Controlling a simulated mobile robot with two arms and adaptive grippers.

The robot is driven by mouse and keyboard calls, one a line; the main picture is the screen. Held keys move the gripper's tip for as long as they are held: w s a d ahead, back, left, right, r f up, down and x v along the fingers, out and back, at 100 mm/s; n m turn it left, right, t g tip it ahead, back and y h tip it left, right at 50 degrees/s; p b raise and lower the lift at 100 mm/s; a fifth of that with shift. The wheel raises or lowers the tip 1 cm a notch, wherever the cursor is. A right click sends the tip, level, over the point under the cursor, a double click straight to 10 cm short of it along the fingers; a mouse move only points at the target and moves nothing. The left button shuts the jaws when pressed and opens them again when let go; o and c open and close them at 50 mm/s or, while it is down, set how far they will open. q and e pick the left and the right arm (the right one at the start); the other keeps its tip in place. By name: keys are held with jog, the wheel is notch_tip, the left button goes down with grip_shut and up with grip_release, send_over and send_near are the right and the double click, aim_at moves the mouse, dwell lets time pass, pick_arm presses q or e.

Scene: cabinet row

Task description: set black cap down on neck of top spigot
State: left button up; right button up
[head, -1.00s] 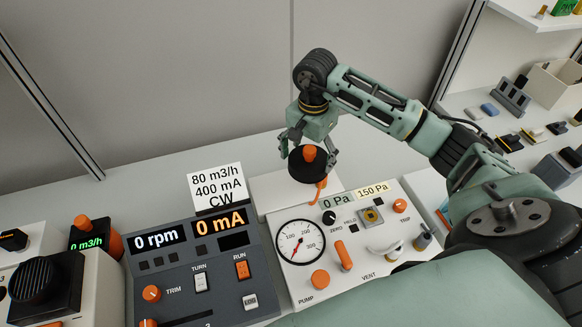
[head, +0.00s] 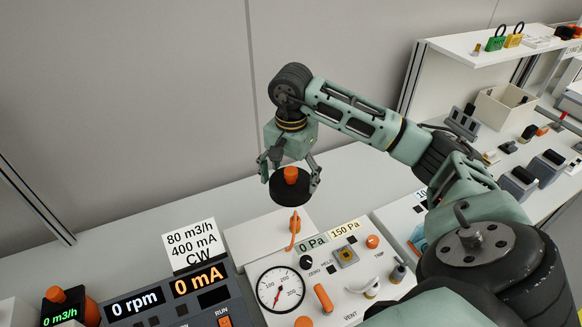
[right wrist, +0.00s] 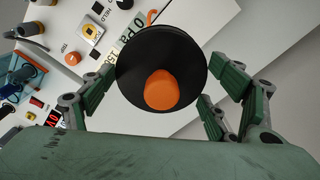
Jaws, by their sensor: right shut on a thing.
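The black cap (head: 290,188) is a round disc with an orange knob on top. My right gripper (head: 289,179) is shut on it and holds it above the white gauge box. In the right wrist view the black cap (right wrist: 146,59) sits between the green fingers, its orange knob facing the camera. Just below the cap in the head view, an orange hooked piece (head: 294,230) stands at the box's back part. I cannot make out the neck of the top spigot; the cap may hide it. My left gripper is not in view.
The white gauge box (head: 262,236) carries a round dial (head: 281,289), knobs and small levers below the cap. A white sign card (head: 192,246) stands to the left, behind a grey rpm console. Shelves with small items are at the right. The back wall is bare.

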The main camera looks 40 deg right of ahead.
aim_at(291, 171)
jog(key=shift+r+p, duration=1.2)
jog(key=shift+r, duration=1.1)
